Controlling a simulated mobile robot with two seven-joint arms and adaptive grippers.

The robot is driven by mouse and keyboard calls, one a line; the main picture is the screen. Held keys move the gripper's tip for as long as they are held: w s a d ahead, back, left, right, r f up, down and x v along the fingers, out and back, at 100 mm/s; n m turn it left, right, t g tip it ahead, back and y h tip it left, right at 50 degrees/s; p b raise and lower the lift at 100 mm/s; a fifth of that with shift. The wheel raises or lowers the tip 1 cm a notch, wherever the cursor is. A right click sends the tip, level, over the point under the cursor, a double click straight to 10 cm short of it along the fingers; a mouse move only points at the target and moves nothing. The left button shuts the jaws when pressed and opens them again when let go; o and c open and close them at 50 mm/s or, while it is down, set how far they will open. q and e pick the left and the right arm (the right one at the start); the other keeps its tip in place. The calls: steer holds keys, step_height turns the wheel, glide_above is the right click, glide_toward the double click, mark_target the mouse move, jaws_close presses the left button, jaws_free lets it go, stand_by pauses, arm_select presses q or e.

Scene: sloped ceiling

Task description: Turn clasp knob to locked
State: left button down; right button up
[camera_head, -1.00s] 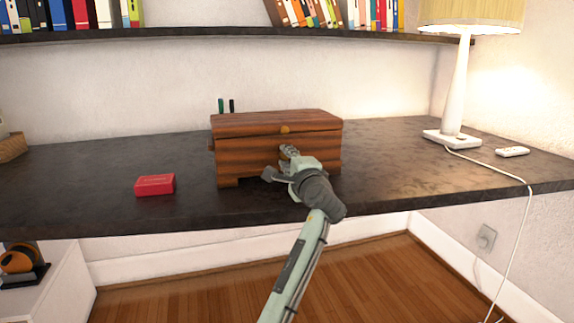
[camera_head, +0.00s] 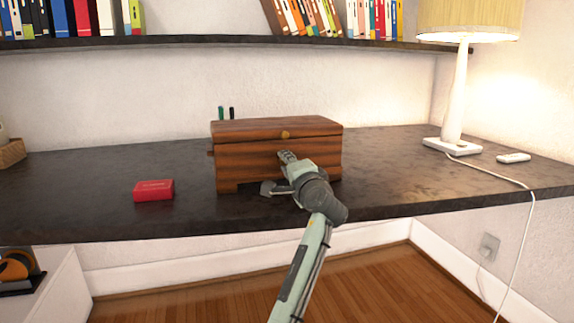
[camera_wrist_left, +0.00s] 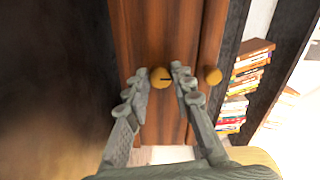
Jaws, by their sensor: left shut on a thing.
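A brown wooden box (camera_head: 240,164) with a closed lid stands on the dark desk. A round yellow knob (camera_head: 285,134) sits on its lid front; it also shows at the right in the left wrist view (camera_wrist_left: 213,75). The clasp knob (camera_wrist_left: 160,77), round and yellow with a dark line running sideways in the picture, is on the box front. My left gripper (camera_head: 284,155) reaches the box front below the lid knob. In the head view the gripper hides the clasp knob. My right gripper is out of view.
A small red box (camera_head: 153,190) lies on the desk (camera_head: 95,180) left of the wooden box. A lamp (camera_head: 455,100) and a white remote-like object (camera_head: 513,158) are at the right. A bookshelf (camera_head: 220,41) runs above.

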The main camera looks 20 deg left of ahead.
arm_select(q)
steer(key=c, duration=1.3)
jaws_free()
steer(key=v, duration=1.2)
